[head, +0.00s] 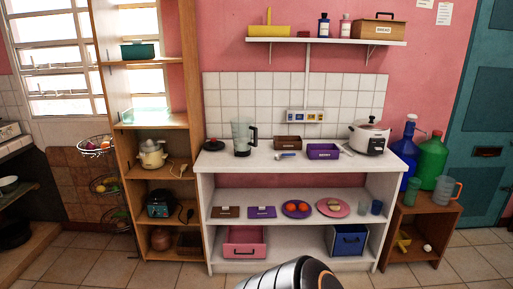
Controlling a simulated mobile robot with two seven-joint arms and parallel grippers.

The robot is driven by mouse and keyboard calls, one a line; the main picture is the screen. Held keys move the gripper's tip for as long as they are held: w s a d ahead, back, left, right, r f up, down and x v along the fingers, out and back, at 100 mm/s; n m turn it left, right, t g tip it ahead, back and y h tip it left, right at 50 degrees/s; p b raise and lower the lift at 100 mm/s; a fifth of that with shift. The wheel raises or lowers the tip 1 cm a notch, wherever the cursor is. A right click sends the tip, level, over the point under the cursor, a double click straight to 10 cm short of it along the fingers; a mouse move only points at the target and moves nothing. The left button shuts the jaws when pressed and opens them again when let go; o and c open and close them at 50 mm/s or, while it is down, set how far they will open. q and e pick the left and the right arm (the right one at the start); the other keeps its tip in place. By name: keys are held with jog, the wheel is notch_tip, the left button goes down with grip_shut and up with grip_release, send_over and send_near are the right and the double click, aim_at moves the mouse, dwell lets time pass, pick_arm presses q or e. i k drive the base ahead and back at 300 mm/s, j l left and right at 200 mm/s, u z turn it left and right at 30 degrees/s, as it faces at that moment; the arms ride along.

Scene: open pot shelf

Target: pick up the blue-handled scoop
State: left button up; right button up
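A small scoop with a blue handle (286,155) lies on the white countertop (225,164), near its middle. It lies in front of a brown box (288,142) and to the left of a purple box (322,152). It looks clear of both boxes, though it is small in the view. Neither of my grippers shows in the head view. Only a rounded silver and black part of my own body shows at the bottom middle, well below the counter.
On the counter, a blender (242,137) stands left of the scoop and a white rice cooker (369,136) to the right. A wall shelf (325,41) hangs above. A wooden rack (128,185) stands left. Tiled floor (185,277) lies in front.

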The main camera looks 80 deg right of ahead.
aim_at(278, 156)
jog(key=z, duration=2.95)
